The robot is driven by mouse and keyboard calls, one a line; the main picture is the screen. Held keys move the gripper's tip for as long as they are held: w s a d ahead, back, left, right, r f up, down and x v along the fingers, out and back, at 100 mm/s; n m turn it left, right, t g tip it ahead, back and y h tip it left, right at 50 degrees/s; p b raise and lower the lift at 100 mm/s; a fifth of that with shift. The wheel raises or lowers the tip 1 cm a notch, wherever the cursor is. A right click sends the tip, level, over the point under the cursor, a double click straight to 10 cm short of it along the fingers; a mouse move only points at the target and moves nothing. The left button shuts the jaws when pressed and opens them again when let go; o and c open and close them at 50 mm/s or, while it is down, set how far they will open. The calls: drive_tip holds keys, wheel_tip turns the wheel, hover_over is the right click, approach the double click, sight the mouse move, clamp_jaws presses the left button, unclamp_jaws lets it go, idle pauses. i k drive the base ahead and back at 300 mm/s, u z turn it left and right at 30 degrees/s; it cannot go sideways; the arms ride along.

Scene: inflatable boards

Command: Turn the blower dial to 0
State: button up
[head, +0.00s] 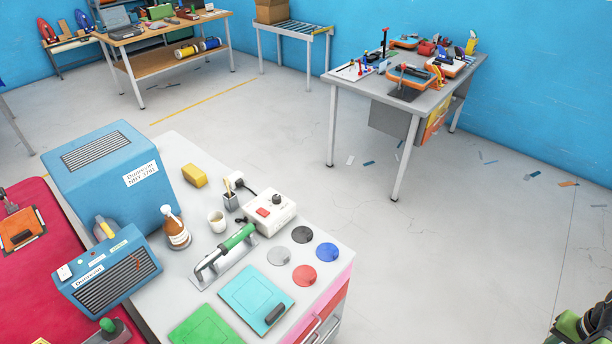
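A white control box (269,213) stands on the grey-topped workbench in the head view. It has a small dark dial (277,200) on top and a red switch (262,212). The dial's setting is too small to read. A hand tool with a green handle (238,237) and a metal body lies on a metal plate in front of the box. I cannot tell for sure which of these is the blower.
Two blue grilled units (100,165) (107,272), a brown bottle (175,228), a white cup (217,222) and a yellow block (194,175) crowd the bench's left side. Coloured discs (304,275) lie at its right. Open floor (290,140) extends beyond, with scraps near another table (342,83).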

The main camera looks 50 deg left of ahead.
sight(277, 200)
drive_tip(key=z, duration=0.05)
drive_tip(key=i, duration=2.35)
drive_tip(key=u, duration=1.15)
drive_tip(key=k, duration=0.15)
drive_tip(key=u, duration=2.75)
drive_tip(key=i, duration=1)
drive_tip(key=u, duration=0.3)
